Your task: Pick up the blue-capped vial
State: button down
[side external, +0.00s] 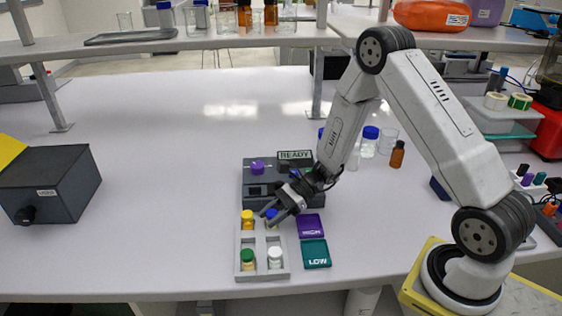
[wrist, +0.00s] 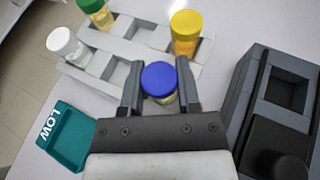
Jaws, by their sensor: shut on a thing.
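The blue-capped vial (wrist: 159,80) is between the two fingers of my gripper (wrist: 160,92) in the wrist view, with the fingers shut on its sides. In the side external view its blue cap (side external: 271,214) shows at the back right of the grey rack (side external: 238,262), beside my gripper (side external: 278,212). The fingers hide part of the vial there. I cannot tell whether its base is still in its rack slot or lifted a little.
The rack also holds a yellow-capped vial (side external: 247,219), a green-capped vial (side external: 248,260) and a white-capped vial (side external: 274,258). A purple pad (side external: 310,225) and a teal LOW pad (side external: 314,253) lie to its right. A dark READY device (side external: 256,190) stands behind.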

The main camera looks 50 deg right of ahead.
jog(key=shift+r, duration=0.1)
jog(key=shift+r, duration=0.7)
jog(key=s+r, duration=1.1)
jog(key=s, duration=0.3)
jog(key=shift+d+r, duration=0.15)
jog(key=shift+d, duration=0.3)
jog(key=shift+w, duration=0.1)
